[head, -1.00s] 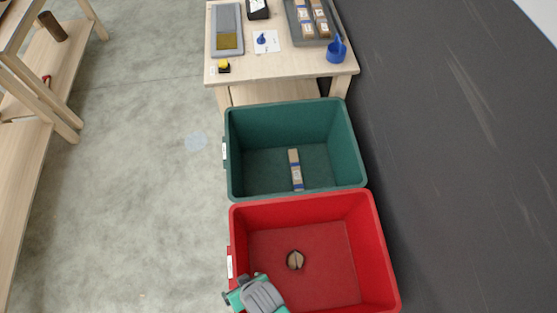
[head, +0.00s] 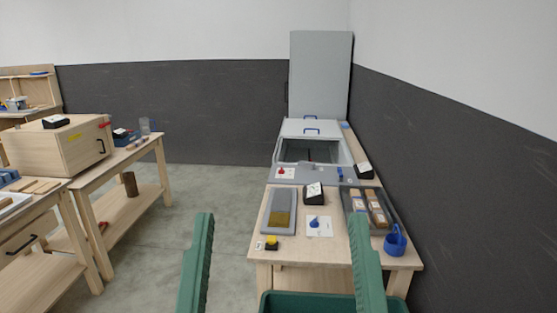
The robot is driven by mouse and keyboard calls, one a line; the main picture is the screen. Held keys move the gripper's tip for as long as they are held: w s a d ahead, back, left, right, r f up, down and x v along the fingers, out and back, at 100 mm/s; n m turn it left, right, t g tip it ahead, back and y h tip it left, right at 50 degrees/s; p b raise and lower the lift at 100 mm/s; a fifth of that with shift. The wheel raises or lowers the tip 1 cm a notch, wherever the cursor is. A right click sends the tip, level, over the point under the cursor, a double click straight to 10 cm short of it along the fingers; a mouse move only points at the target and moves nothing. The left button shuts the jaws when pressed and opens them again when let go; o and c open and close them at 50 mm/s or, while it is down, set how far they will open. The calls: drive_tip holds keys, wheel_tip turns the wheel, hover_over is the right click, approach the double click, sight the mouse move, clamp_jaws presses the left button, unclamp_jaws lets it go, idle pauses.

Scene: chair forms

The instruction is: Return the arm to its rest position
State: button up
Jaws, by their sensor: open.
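My gripper (head: 281,225) shows at the bottom of the head view as two long green fingers pointing up, close to the camera. The fingers stand wide apart with nothing between them, so it is open and empty. Behind them is the light wooden table. The right finger covers part of the table and of the grey tray. The rest of my arm is out of view.
A green bin (head: 310,301) shows at the bottom edge. The table (head: 340,250) holds a grey board (head: 279,211), a tray of boxes (head: 370,207) and a blue cup (head: 396,241). An open grey chest (head: 312,150) stands behind. Workbenches (head: 130,160) stand left; floor between is clear.

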wheel_tip(320, 180, up, 33)
drive_tip(key=p, duration=2.9)
drive_tip(key=shift+w+a, duration=0.15)
drive_tip(key=shift+a, duration=0.15)
